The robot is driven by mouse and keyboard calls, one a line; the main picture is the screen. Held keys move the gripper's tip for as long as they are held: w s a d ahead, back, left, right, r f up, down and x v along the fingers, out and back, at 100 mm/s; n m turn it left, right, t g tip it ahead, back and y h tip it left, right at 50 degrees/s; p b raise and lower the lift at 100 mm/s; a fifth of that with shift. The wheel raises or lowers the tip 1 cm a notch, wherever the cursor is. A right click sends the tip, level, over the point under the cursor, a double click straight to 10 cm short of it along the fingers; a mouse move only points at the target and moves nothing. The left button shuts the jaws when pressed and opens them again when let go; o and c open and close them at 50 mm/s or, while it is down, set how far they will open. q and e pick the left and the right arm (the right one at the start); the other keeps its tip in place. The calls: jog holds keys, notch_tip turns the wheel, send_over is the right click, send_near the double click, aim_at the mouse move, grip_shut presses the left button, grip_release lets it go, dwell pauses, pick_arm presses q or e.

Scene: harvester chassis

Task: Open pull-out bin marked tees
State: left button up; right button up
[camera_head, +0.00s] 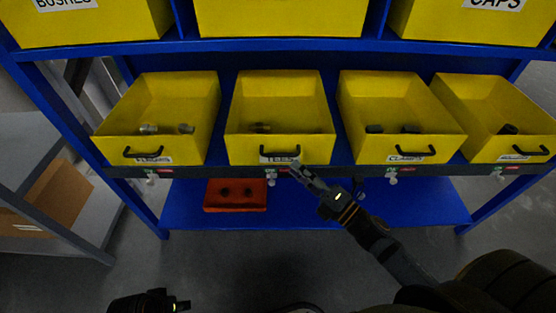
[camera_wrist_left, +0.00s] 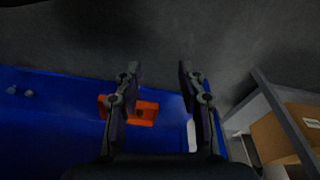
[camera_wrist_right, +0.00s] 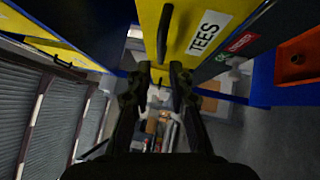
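The yellow bin marked TEES (camera_head: 278,97) is second from the left in the middle row. Its front lines up with its neighbours' fronts, and a few dark fittings lie inside. Its black handle (camera_wrist_right: 165,28) and white TEES label (camera_wrist_right: 208,34) show large in the right wrist view. My right gripper (camera_wrist_right: 160,72) is open, with its fingertips close to the handle; I cannot tell whether they touch it. My left gripper (camera_wrist_left: 158,68) is open and empty, low and away from the bins; part of it shows at the bottom of the head view (camera_head: 150,302).
Yellow bins stand left (camera_head: 160,110) and right (camera_head: 400,115) of it, with another row above. Small white knobs (camera_head: 393,181) and red-green tags line the rail beneath. An orange-red bin (camera_head: 235,195) sits on the blue lower shelf (camera_head: 180,205). A grey rack with a cardboard box (camera_head: 50,210) stands left.

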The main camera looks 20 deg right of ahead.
aim_at(280, 154)
jog(key=shift+w+a+r, duration=0.15)
jog(key=shift+w+a, duration=0.05)
jog(key=shift+w, duration=0.2)
jog(key=p+x, duration=0.1)
jog(key=x, duration=0.3)
jog(key=shift+r+p, duration=0.1)
jog(key=shift+p, duration=0.3)
jog(key=shift+w+a, duration=0.25)
jog(key=shift+w, duration=0.35)
jog(key=shift+w+a, duration=0.35)
jog(key=shift+w, duration=0.15)
pick_arm(q)
jog(key=shift+a+f+g, duration=0.2)
jog(key=shift+a+g, duration=0.2)
jog(key=shift+a, duration=0.15)
pick_arm(e)
grip_shut()
